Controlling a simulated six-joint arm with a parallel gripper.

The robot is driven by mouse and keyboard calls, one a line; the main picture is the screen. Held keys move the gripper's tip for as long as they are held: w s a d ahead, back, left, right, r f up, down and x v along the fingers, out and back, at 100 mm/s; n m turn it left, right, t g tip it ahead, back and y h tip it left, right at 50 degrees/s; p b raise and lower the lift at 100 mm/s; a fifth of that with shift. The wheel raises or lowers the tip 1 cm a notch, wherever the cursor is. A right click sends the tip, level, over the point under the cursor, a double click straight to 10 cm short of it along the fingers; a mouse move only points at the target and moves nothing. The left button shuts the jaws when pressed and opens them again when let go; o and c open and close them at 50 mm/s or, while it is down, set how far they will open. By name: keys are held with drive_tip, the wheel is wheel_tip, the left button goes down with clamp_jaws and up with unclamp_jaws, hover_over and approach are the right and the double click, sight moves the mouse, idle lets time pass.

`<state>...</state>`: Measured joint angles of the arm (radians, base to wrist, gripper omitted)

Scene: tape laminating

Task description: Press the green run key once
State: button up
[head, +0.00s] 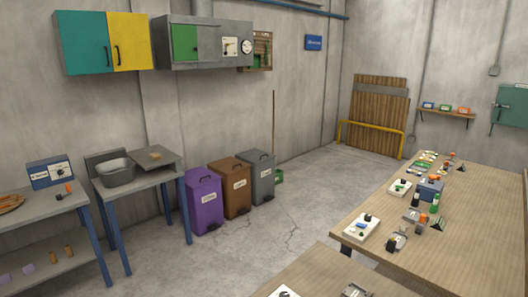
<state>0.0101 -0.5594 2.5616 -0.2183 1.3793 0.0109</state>
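I cannot make out a green run key for certain at this size. A blue box with a dial and label (49,172) stands on the left bench. A smaller blue device (431,190) sits on the right wooden table (470,235), with small green parts near it. A grey wall unit with a green door (184,41) also carries a white control plate (230,46). My gripper is not in view.
Purple (203,200), brown (231,187) and grey (258,177) bins stand along the back wall. A grey basin (116,171) sits on the side stand. Small fixtures crowd the right table's left side. The concrete floor between is open.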

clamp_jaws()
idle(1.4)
